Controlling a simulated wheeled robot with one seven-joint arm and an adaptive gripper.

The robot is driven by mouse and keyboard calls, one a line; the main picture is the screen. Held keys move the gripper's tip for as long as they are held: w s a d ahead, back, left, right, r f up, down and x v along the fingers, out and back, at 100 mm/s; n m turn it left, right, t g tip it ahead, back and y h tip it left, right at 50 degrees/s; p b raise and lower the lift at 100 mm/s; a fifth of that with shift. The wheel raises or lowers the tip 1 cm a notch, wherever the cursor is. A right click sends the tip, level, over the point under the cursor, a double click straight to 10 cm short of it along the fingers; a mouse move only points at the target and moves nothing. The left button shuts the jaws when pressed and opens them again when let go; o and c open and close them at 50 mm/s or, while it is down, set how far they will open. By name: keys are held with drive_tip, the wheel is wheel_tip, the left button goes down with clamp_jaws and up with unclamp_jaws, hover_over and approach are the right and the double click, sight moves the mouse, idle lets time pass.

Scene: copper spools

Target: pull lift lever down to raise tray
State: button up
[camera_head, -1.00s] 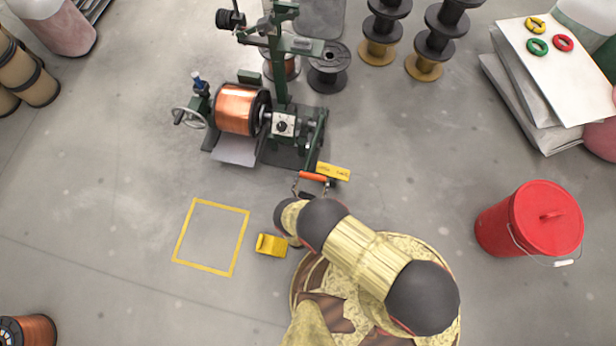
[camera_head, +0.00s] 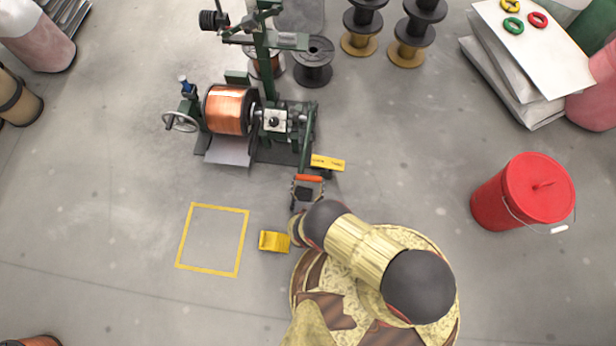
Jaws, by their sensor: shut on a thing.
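The winding machine (camera_head: 262,125) is dark green and stands at the upper middle. A copper spool (camera_head: 228,110) sits on it. The lift lever (camera_head: 305,140) is a dark green bar on the machine's right side. It slants toward me and ends in an orange grip (camera_head: 309,178). My gripper (camera_head: 308,182) is shut on the lever's orange grip. The tray (camera_head: 229,150) looks like the pale plate under the copper spool; I cannot tell its height from here. My arm hides part of the floor in front of the lever.
A yellow label (camera_head: 328,162) is beside the lever. A yellow block (camera_head: 274,242) lies on the floor by a yellow taped square (camera_head: 212,240). A red bucket (camera_head: 524,195) stands at right. Dark spools (camera_head: 312,63) stand behind the machine. Floor between machine and bucket is clear.

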drive_tip(key=shift+w, duration=0.1)
drive_tip(key=o, duration=1.5)
drive_tip(key=shift+o, duration=0.2)
drive_tip(key=shift+r, duration=0.15)
drive_tip(key=shift+r, duration=4.85)
